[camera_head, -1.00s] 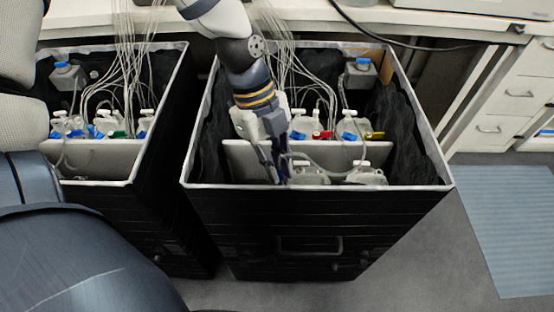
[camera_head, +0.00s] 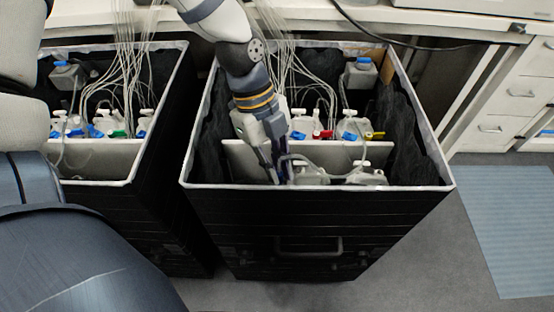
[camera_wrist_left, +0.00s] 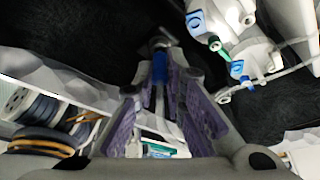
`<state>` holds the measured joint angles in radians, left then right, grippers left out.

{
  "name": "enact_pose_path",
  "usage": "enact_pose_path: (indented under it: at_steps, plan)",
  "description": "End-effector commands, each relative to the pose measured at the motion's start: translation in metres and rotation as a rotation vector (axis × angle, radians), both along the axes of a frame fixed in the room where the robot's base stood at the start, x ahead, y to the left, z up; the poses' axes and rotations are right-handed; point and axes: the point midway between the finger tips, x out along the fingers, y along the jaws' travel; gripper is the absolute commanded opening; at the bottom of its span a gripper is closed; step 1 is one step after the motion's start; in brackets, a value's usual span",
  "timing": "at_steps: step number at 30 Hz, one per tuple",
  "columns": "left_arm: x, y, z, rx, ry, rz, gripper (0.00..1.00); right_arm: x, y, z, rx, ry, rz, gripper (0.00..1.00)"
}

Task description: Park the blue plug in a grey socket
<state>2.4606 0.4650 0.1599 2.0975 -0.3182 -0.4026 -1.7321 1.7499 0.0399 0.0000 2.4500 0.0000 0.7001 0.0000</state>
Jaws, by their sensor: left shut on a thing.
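My left gripper (camera_head: 276,178) reaches down into the right-hand black box, near its front wall. In the left wrist view its purple-padded fingers (camera_wrist_left: 160,95) are closed in on a small blue piece, the blue plug (camera_wrist_left: 159,68), with a grey part at its far end. In the head view the plug is mostly hidden by the fingers and too small to make out. I cannot pick out a grey socket with certainty. My right gripper is not in view.
The right box (camera_head: 318,188) has a light rim and a pale divider (camera_head: 330,152). Bottles with blue, red and yellow fittings (camera_head: 322,134) stand behind the divider. White-capped bottles (camera_head: 365,176) stand in front. Thin tubes hang into both boxes. A similar box (camera_head: 100,183) stands left.

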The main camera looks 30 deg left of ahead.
Motion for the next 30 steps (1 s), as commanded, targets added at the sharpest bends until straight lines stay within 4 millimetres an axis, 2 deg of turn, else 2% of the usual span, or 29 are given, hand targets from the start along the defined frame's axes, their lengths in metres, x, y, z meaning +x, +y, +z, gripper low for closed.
enact_pose_path:
  at_steps: [20, 21, 23, 30]
  plan:
    - [-0.0004, 0.0000, -0.0109, 0.000, 0.002, 0.000, 0.00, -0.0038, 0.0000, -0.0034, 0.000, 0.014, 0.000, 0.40]
    - [-0.0003, 0.0000, -0.0104, 0.000, 0.001, 0.000, 0.20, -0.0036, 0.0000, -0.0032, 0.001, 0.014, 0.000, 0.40]
    - [-0.0003, 0.0000, -0.0103, 0.000, 0.001, 0.000, 0.34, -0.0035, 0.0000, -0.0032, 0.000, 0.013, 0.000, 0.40]
    - [-0.0007, -0.0001, -0.0102, 0.000, 0.002, -0.001, 0.35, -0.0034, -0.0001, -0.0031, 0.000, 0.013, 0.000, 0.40]
